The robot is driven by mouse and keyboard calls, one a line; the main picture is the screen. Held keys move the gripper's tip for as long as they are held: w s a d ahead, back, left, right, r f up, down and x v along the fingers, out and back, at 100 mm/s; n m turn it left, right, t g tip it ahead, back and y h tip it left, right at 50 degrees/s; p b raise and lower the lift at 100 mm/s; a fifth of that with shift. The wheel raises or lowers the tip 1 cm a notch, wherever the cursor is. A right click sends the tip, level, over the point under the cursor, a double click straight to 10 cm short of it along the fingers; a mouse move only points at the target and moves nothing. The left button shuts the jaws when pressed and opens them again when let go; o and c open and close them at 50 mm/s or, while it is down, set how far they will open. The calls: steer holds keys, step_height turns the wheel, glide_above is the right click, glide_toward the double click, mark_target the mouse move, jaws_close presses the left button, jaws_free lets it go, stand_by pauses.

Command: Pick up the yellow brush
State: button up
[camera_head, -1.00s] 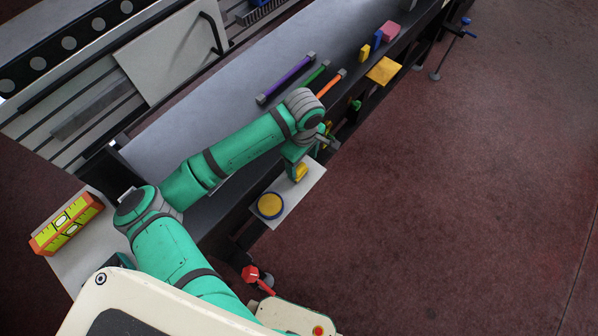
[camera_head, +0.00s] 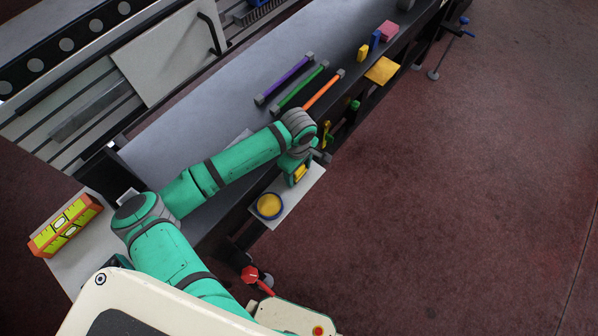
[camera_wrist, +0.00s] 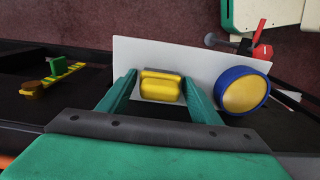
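The yellow brush (camera_head: 300,173) looks like a small yellow block on a white board that sticks out from the table's front edge. In the wrist view the brush (camera_wrist: 161,86) lies between the two green fingers of my gripper (camera_wrist: 160,80). The fingers are open, one on each side, with a narrow gap at each side of the brush. In the head view my gripper (camera_head: 294,174) is at the board, partly covering the brush. How far above the board the fingertips are is hard to tell.
A round yellow-and-blue thing (camera_head: 270,206) sits on the same white board (camera_head: 290,208), close to the brush. Purple (camera_head: 285,78), green (camera_head: 301,86) and orange (camera_head: 323,91) bars lie on the grey table. A red hammer-like thing (camera_head: 252,274) is below the board.

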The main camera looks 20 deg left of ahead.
steer(key=c, duration=0.7)
steer(key=shift+d, duration=0.15)
steer(key=shift+a+r, duration=0.2)
steer(key=shift+r, duration=0.2)
step_height(320, 180, up, 2)
steer(key=shift+d+r, duration=0.1)
steer(key=shift+r, duration=0.1)
steer(key=s+d+r, duration=0.2)
steer(key=s+r, duration=0.1)
steer(key=s, duration=0.1)
steer(key=s+d+r, duration=0.2)
steer(key=s+r, duration=0.1)
steer(key=s, duration=0.1)
steer(key=s+d+r, duration=0.3)
steer(key=s, duration=0.1)
steer(key=shift+r, duration=0.4)
